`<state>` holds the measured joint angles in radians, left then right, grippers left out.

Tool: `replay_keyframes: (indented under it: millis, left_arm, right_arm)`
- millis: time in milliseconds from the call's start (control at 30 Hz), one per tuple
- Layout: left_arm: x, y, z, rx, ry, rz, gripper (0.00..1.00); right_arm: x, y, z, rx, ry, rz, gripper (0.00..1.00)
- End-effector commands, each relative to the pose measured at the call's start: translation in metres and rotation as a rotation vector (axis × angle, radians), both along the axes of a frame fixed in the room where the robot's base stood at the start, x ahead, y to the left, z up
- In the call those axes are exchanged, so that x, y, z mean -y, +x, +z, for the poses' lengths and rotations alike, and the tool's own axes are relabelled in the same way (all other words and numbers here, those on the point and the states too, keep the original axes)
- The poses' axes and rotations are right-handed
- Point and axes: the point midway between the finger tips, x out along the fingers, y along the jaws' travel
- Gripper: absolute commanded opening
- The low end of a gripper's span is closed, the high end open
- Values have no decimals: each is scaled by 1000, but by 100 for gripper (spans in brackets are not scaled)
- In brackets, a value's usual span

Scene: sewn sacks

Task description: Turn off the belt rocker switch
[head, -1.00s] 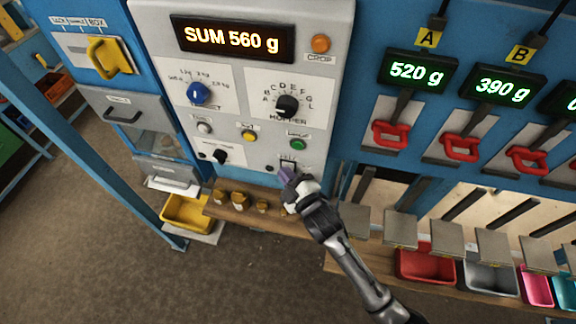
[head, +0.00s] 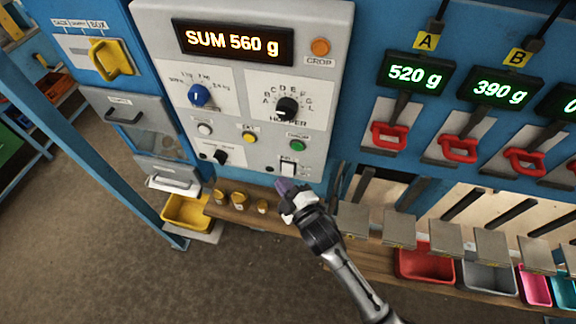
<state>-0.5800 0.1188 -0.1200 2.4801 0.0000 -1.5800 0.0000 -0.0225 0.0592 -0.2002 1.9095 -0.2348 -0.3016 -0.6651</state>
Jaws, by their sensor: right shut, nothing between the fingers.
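The belt rocker switch (head: 288,168) is a small white rocker in a dark frame, low on the right of the grey control panel (head: 240,166). Its label is too small to read surely, and I cannot tell its position. My right gripper (head: 283,186) is shut and empty, with purplish fingertips. It is just below the switch in the picture and looks apart from it. My left gripper is not in the head view.
The panel also carries a green button (head: 297,145), a yellow button (head: 249,138), a black hopper knob (head: 287,108) and a blue knob (head: 199,95). A wooden shelf (head: 228,213) with small brass weights lies below. Red handles (head: 390,135) stand to the right.

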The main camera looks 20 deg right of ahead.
Motion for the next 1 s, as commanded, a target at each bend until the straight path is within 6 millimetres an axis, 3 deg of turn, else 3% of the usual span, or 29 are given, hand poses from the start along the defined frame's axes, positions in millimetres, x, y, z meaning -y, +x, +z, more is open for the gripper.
replay_keyframes:
  millis: [400, 1000]
  left_arm:
    - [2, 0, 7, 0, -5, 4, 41]
    - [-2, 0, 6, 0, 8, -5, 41]
  right_arm:
    - [-21, -26, -3, 0, 1, 0, 0]
    - [-22, -28, -4, -1, 0, -1, 0]
